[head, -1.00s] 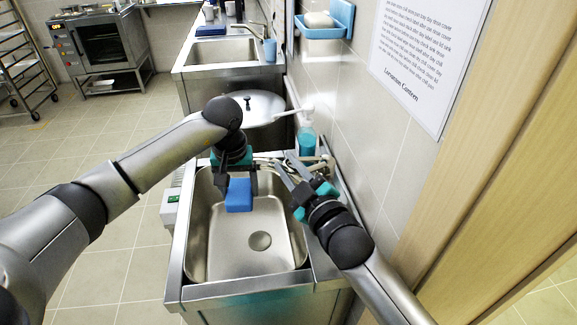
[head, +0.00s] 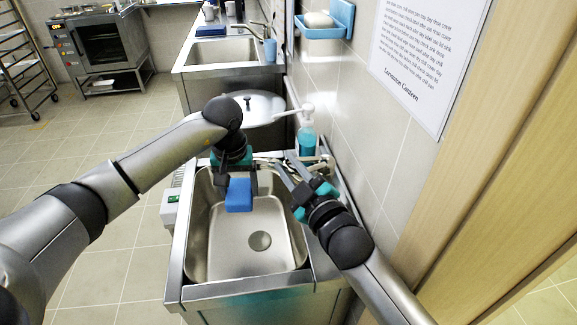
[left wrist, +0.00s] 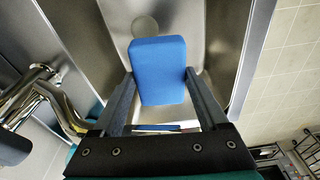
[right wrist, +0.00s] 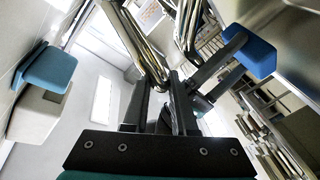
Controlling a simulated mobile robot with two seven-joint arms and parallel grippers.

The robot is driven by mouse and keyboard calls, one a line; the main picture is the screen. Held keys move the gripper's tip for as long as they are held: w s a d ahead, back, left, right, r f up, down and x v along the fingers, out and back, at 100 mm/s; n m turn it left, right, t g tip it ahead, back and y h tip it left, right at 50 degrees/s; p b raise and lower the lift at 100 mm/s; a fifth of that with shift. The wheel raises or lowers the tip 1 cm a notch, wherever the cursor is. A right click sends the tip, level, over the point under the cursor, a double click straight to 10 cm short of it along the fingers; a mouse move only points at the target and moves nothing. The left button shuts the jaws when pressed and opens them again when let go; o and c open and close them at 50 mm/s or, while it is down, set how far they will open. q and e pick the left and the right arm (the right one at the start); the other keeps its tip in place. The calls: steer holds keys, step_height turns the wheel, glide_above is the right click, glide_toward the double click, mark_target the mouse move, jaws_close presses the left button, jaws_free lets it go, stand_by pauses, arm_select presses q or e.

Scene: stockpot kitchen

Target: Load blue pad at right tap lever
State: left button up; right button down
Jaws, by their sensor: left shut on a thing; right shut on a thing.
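The blue pad (head: 239,195) hangs above the sink basin, held between the fingers of my left gripper (head: 237,186). It fills the middle of the left wrist view (left wrist: 158,70), with a finger on each side, and also shows in the right wrist view (right wrist: 256,58). My right gripper (head: 286,168) is at the tap behind the basin, its fingers close together and shut on what looks like the right tap lever, mostly hidden between them. The chrome tap (right wrist: 140,45) rises just beyond these fingers in the right wrist view; it also shows in the left wrist view (left wrist: 40,88).
The steel sink basin (head: 215,262) is empty below the pad, with a round drain (head: 260,241). A soap bottle (head: 306,141) stands behind the tap by the tiled wall. A large lidded pot (head: 262,105) and a second sink (head: 222,50) stand farther back.

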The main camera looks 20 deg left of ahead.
steer(key=shift+s+f, duration=0.1)
steer(key=shift+f, duration=0.15)
steer(key=shift+w+d+r+m, duration=0.1)
steer(key=shift+w+r+m, duration=0.1)
steer(key=shift+r+m, duration=0.3)
steer(key=c, duration=0.8)
jaws_free()
steer(key=shift+r, duration=0.1)
steer(key=shift+o, duration=0.2)
steer(key=shift+d, duration=0.1)
steer(key=v, duration=0.7)
steer(key=shift+s, duration=0.15)
